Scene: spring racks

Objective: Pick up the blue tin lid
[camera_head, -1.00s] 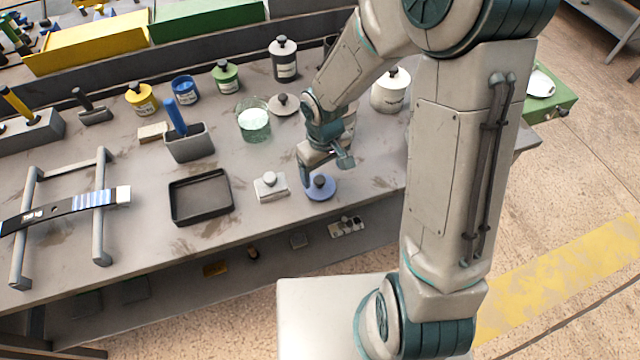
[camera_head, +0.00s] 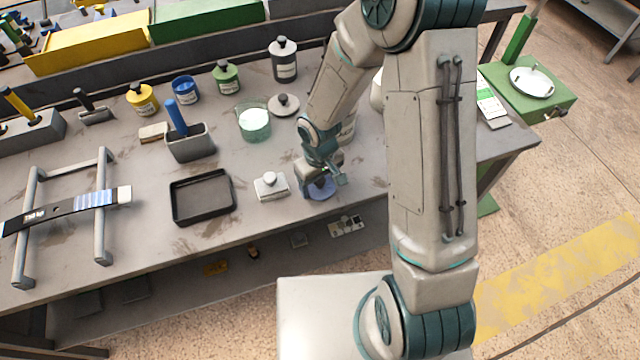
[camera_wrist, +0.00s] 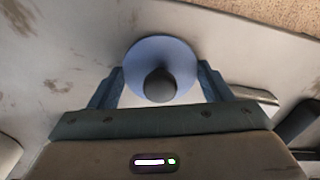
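The blue tin lid (camera_head: 321,190) lies flat on the bench near its front edge, partly hidden by my gripper in the head view. In the wrist view the lid (camera_wrist: 160,58) is a blue disc with a dark round knob in its middle. My gripper (camera_head: 322,180) is low over the lid. In the wrist view my gripper (camera_wrist: 160,82) is open, with one finger on each side of the knob and a gap on both sides. Whether the fingertips touch the disc cannot be told.
A white block with a round knob (camera_head: 270,186) stands just left of the lid. A black tray (camera_head: 202,197) is further left. A glass jar of pale green stuff (camera_head: 253,122) and a grey lid (camera_head: 284,105) are behind. The bench front edge is close.

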